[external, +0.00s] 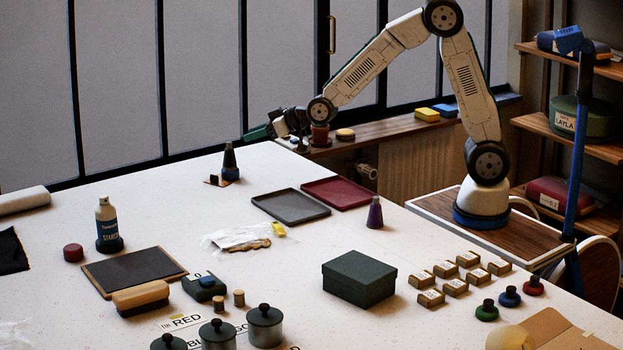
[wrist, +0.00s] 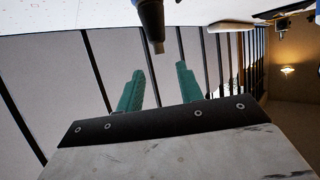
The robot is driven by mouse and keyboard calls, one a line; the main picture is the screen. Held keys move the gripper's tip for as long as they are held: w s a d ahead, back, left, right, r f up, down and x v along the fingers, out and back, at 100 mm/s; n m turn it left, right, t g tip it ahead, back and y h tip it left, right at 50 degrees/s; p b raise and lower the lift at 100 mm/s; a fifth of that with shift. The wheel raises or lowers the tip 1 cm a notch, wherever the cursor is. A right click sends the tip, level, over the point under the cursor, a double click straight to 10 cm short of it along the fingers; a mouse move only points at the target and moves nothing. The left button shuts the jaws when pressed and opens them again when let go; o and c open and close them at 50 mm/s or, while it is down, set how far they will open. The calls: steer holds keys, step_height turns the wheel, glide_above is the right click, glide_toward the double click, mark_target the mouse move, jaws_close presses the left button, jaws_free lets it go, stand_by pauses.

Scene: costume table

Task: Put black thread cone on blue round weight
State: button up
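The black thread cone (external: 230,157) stands upright near the far edge of the white table, with a blue part at its foot; I cannot tell if that is separate. The blue round weight (external: 510,299), with a dark knob, sits at the table's right, between a green and a red one. My gripper (external: 257,132) is just beyond the table's far edge, to the right of the cone's top and apart from it. In the wrist view my gripper (wrist: 161,84) has its green fingers spread with nothing between them. A dark cone (wrist: 151,16) shows tip down beyond them.
A red weight (external: 533,287) and a green weight (external: 487,312) flank the blue one. Small labelled boxes (external: 454,286) and a dark green box (external: 359,278) stand nearby.

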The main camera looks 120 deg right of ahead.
steer(key=s+a+r+n+g+y, duration=0.1)
steer(key=s+a+n+y, duration=0.1)
steer(key=a, duration=0.8)
steer(key=s+a+r+n+y, duration=0.1)
steer(key=s+a+r+y, duration=0.15)
steer(key=a, duration=0.65)
steer(key=s+a+r+n+g+y, duration=0.1)
steer(key=s+a+n+y, duration=0.15)
steer(key=a, duration=0.75)
steer(key=s+a+n+g+y, duration=0.1)
steer(key=s+a+g, duration=0.1)
steer(key=s+a, duration=0.3)
steer(key=s+a+n+g, duration=0.1)
steer(key=s+a, duration=0.4)
steer(key=s, duration=0.5)
steer(key=s+a+f+n+g+y, duration=0.1)
steer(key=s+a+g, duration=0.2)
steer(key=s+a, duration=0.2)
steer(key=s, duration=0.3)
steer(key=shift+s+y, duration=0.25)
steer(key=shift+y, duration=0.05)
